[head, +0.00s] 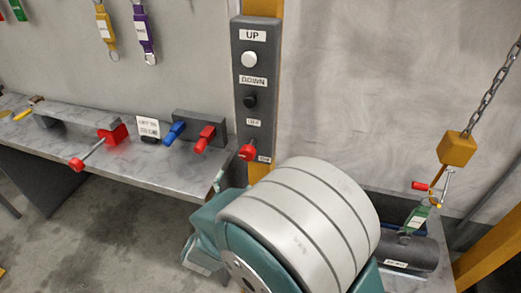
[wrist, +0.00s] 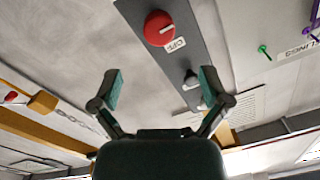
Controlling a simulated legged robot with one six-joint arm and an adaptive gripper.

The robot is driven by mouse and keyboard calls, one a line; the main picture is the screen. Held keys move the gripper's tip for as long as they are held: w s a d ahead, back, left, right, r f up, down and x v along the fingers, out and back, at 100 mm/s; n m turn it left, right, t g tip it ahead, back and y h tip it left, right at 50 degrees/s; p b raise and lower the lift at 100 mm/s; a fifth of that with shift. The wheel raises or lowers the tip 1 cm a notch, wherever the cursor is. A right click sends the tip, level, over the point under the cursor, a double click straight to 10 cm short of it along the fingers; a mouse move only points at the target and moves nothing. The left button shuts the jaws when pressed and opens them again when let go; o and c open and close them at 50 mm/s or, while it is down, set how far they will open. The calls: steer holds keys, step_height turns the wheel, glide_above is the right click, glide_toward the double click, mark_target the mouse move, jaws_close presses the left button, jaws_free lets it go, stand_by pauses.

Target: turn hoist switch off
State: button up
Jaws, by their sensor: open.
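The hoist switch is a red round knob (head: 247,152) low on a dark upright control panel (head: 256,60). A label above it reads OFF, and another small label is at its right, apparently ON. In the wrist view the knob (wrist: 159,28) lies beyond my fingertips, with a pale mark on its face pointing right and the OFF label (wrist: 176,45) at its lower right. My gripper (wrist: 161,87) is open and empty, its two fingers apart and not visibly touching the knob. In the head view my arm hides most of the gripper, just below the panel.
Above the knob are a white UP button (head: 249,59) and a black DOWN button (head: 250,101). A bench (head: 160,172) with red and blue handles stands left. A chain with a yellow block (head: 457,148) hangs right, above a dark cylinder (head: 410,255).

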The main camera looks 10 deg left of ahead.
mark_target(245, 157)
steer(key=w, duration=1)
steer(key=shift+d, duration=0.15)
steer(key=shift+w+d, duration=0.25)
steer(key=shift+w, duration=0.15)
steer(key=shift+a, duration=0.1)
steer(key=c, duration=1.1)
